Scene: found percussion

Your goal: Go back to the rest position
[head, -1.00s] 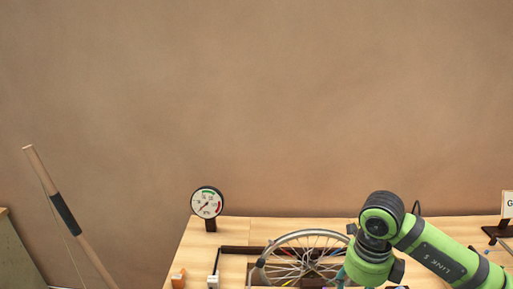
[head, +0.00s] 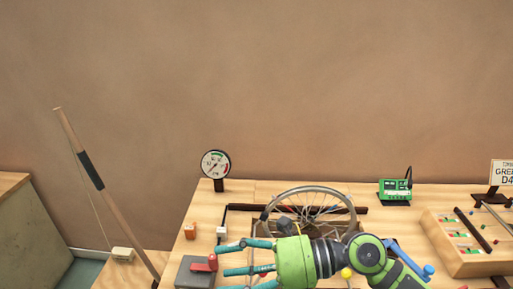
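My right gripper (head: 238,268) comes in from the lower right on a green arm. Its teal fingers point left over the wooden table and are spread apart, with nothing seen between them. It is in front of the spoked wheel (head: 318,189) and hides its lower part. The fingertips are near a grey block (head: 193,273) with a red handle; I cannot tell whether they touch it. My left gripper is out of view.
A dial gauge (head: 215,164) stands at the table's back left. A green device (head: 395,191), a wooden tray (head: 463,268) and a sign (head: 503,173) are on the right. A long wooden stick (head: 115,208) leans at left. The air above the table is clear.

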